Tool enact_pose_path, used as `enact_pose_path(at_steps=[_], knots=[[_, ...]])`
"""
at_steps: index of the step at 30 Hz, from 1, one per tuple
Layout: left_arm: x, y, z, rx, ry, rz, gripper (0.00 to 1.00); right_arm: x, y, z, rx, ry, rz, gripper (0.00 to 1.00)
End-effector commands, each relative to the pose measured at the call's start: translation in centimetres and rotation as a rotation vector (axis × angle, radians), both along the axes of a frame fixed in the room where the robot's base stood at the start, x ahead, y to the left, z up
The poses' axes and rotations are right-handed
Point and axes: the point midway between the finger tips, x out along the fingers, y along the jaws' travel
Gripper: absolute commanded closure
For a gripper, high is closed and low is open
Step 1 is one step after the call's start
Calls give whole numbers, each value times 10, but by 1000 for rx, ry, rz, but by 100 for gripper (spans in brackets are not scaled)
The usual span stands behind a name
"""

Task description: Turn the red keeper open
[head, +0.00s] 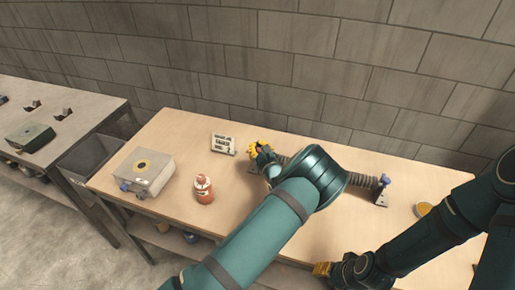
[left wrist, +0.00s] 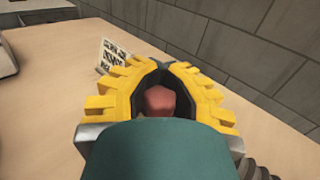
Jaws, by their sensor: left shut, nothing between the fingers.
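My left gripper (head: 260,152) is at the left end of a grey ridged tube (head: 362,181) on the wooden table. In the left wrist view its yellow fingers (left wrist: 178,70) are closed together at the tips. A red part, seemingly the keeper (left wrist: 160,101), shows in the gap framed by the fingers. I cannot tell whether they touch it. A blue knob (head: 385,180) stands at the tube's right end. My right gripper (head: 322,269) is low by the table's front edge, too small to read.
A small sign (head: 222,144) stands left of the tube. A yellow-topped round item (head: 423,209) lies at the right. A brick wall (head: 300,60) runs behind the table (head: 190,130).

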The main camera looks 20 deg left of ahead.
Motion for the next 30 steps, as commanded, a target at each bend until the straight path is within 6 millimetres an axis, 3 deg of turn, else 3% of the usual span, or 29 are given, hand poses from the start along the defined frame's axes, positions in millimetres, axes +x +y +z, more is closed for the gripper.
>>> enact_pose_path(at_steps=[4,14,17,19,30], knots=[[-1,-1,-2,-3,0,55,100,-2,0,-8,1,6,4,53],[-2,-1,-2,-4,6,71,100,-3,1,-8,2,7,5,53],[-2,-1,-2,-4,6,70,71,-3,1,-8,2,7,5,53],[-2,0,-2,-4,4,70,47,-3,1,-8,2,7,5,53],[-3,-2,-1,-3,3,70,45,-3,1,-8,2,6,4,53]])
